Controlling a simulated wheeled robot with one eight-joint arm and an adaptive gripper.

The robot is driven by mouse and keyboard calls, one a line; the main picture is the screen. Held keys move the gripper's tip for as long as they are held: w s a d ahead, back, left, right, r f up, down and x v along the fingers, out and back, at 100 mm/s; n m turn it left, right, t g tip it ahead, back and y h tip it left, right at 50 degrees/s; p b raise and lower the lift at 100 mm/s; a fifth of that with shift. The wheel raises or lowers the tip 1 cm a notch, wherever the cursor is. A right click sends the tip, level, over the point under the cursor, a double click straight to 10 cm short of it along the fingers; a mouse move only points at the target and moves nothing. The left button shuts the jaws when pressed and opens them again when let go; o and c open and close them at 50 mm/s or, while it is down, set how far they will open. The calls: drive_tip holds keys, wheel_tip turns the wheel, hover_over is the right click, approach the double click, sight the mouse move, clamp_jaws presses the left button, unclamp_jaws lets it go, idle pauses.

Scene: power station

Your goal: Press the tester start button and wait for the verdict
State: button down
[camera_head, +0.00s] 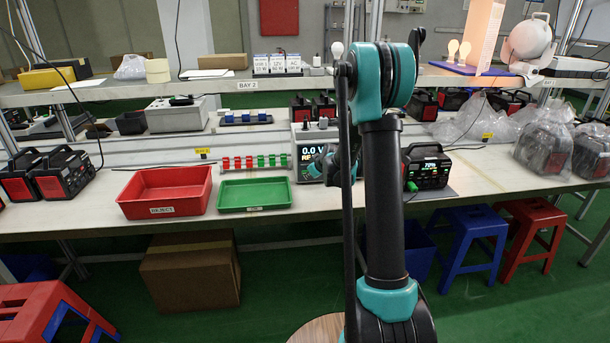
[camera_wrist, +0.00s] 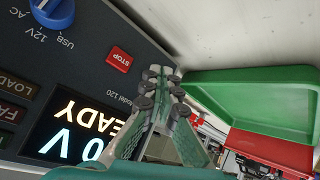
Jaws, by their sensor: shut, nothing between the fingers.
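The tester (camera_head: 307,134) stands on the bench, partly behind my arm; its display reads 0.0 V and the start of a word. In the wrist view its dark panel is rotated, with a lit display (camera_wrist: 75,135) showing "0 V" and "READY", a red STOP button (camera_wrist: 119,59), a blue knob (camera_wrist: 52,10) and unlit-looking LOAD and FA… lamps. I cannot make out a start button; it may be hidden behind the fingers. My gripper (camera_wrist: 164,92) is shut and empty, its tips over the panel's edge beside STOP; contact cannot be told.
A green tray (camera_head: 255,208) and a red REJECT bin (camera_head: 164,212) lie left of the tester. A power station (camera_head: 427,168) with a lit screen stands to its right. Red and green blocks (camera_head: 255,162) line the bench behind the tray. A shelf (camera_head: 200,92) runs above.

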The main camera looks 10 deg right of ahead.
drive_tip(key=shift+w, duration=0.15)
drive_tip(key=shift+w, duration=0.3)
idle(0.4)
drive_tip(key=shift+s, duration=0.6)
drive_tip(key=shift+s, duration=2.85)
